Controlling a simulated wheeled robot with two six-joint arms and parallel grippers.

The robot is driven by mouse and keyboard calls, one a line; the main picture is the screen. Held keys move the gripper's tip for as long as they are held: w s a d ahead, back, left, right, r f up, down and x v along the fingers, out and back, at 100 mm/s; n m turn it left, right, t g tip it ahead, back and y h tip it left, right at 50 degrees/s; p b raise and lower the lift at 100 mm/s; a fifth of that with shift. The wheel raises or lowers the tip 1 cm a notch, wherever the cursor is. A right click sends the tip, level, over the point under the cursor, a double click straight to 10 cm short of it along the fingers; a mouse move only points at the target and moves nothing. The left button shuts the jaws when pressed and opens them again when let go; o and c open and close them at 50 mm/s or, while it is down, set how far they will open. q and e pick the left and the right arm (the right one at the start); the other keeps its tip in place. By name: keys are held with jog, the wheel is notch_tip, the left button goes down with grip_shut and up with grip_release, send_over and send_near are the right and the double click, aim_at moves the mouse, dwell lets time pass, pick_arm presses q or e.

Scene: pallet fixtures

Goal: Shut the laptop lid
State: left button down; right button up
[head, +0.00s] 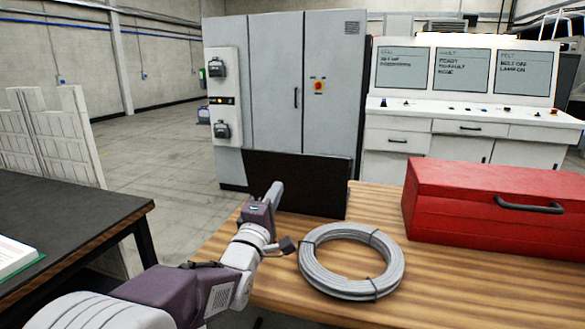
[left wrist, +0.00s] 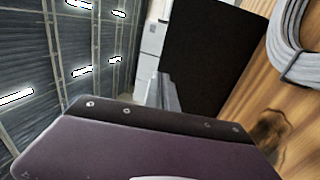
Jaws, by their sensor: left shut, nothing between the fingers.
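The laptop shows as a dark, upright panel (head: 315,185) near the far edge of the wooden table. I take this panel to be its raised lid; no keyboard or base shows. In the left wrist view the same dark panel (left wrist: 210,50) stands just beyond the fingers. My left gripper (head: 276,189) is shut and empty, in front of the panel's left part. Its fingers (left wrist: 167,92) overlap the panel's edge in the wrist view; I cannot tell whether they touch it. My right gripper is not in view.
A coil of grey cable (head: 309,273) lies on the wooden table (head: 440,285), right of my left gripper. A red toolbox (head: 475,215) stands at the right. A dark table (head: 60,215) with an open book (head: 14,256) is at the left, across a gap.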

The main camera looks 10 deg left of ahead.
aim_at(295, 154)
pick_arm(q)
jog(key=p+x, duration=0.2)
jog(key=x, duration=1.2)
jog(key=shift+w, duration=0.1)
